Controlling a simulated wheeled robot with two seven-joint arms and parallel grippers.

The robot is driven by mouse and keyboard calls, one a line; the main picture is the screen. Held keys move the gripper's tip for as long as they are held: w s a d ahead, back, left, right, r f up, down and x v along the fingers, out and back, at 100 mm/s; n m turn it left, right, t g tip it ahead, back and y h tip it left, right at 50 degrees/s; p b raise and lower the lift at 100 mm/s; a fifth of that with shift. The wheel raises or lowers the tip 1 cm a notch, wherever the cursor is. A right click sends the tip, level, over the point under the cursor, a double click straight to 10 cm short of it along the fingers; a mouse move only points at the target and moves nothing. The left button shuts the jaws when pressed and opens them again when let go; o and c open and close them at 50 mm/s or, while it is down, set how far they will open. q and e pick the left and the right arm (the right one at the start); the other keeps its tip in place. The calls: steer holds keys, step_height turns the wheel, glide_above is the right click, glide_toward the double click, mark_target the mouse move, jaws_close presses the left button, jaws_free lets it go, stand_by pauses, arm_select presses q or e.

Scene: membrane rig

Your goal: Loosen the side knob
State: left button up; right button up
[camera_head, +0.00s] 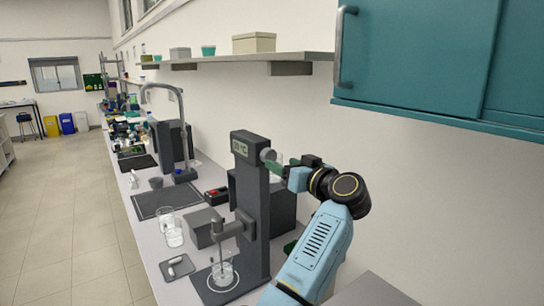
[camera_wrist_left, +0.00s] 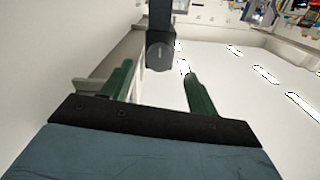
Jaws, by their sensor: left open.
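The side knob (camera_head: 267,155) is a short grey cylinder on the upper side of a dark upright stand (camera_head: 250,215) with a small display at its top. In the left wrist view the knob (camera_wrist_left: 160,56) shows as a round grey face ahead, between the lines of my two green fingers. My left gripper (camera_head: 276,165) is beside the knob. Its fingers (camera_wrist_left: 158,70) are spread apart with nothing clamped between them. Whether the fingertips reach past the knob's face or touch it, I cannot tell. My right gripper is out of view.
A glass beaker (camera_head: 223,274) stands at the stand's foot below a side arm. More glassware (camera_head: 172,232), a grey block (camera_head: 203,228) and a small tray (camera_head: 177,267) share the bench. A shelf (camera_head: 230,60) and teal cabinet (camera_head: 420,60) hang on the wall above.

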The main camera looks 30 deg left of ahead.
mark_target(271, 158)
arm_select(q)
steer(key=x, duration=0.5)
steer(key=shift+w+a+p, duration=0.15)
steer(key=shift+a+p, duration=0.2)
steer(key=shift+a, duration=0.05)
steer(key=shift+c, duration=0.5)
steer(key=c, duration=0.9)
